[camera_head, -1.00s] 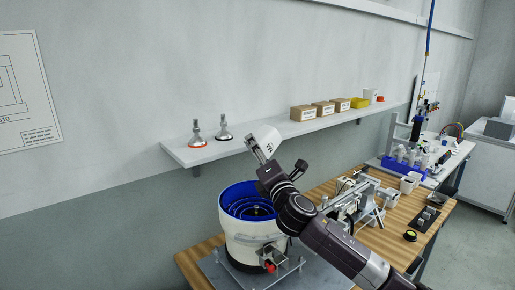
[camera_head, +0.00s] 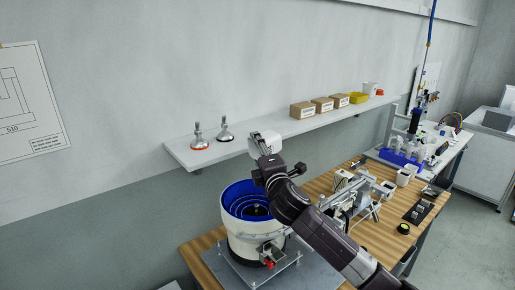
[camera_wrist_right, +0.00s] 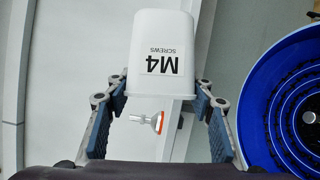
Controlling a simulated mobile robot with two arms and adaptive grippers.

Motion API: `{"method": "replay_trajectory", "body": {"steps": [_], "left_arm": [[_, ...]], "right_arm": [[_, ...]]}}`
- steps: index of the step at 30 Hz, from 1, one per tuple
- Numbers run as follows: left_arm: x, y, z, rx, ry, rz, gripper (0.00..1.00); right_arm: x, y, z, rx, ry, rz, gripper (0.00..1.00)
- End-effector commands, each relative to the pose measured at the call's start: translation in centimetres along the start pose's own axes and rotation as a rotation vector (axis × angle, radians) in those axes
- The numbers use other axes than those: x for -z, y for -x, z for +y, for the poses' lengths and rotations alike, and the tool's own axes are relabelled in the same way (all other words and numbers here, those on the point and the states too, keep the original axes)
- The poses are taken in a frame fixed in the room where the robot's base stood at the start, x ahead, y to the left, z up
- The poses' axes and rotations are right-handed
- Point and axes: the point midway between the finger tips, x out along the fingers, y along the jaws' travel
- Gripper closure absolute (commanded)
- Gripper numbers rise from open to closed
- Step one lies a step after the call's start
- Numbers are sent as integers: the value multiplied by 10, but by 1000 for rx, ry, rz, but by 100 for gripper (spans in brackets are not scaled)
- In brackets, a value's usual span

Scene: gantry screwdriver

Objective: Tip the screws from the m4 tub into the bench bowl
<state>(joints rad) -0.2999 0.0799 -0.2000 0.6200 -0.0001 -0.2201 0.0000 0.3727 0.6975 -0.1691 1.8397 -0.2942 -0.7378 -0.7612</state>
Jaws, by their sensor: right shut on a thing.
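My right gripper (camera_head: 262,150) is shut on the white M4 screws tub (camera_head: 265,141). It holds the tub in the air above and slightly behind the bowl, in front of the shelf edge. In the right wrist view the tub (camera_wrist_right: 163,40) sits between the two fingers (camera_wrist_right: 160,92), its "M4 SCREWS" label upside down. The tub's inside and any screws are hidden. The bowl on the bench is a white drum (camera_head: 243,243) with a blue stepped inside. Its blue rings (camera_wrist_right: 290,105) show at the right of the wrist view, beside the tub. My left gripper is not in view.
A wall shelf (camera_head: 280,131) carries two metal feet (camera_head: 225,132), several cardboard boxes (camera_head: 302,110) and a yellow bin (camera_head: 358,98). The wooden bench (camera_head: 205,262) holds a metal fixture (camera_head: 350,195) right of the bowl. A blue rack (camera_head: 400,160) stands farther right.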

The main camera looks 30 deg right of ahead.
Motion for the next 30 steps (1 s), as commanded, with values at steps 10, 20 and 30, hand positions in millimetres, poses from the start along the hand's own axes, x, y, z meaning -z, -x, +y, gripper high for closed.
{"method": "replay_trajectory", "body": {"steps": [10,20,30], "left_arm": [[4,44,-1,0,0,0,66],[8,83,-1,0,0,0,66],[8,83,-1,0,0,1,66]], "right_arm": [[-2,-1,13,80,-192,-2,80],[-2,-1,19,164,-397,-1,80],[-3,-1,20,266,-643,-1,80]]}}
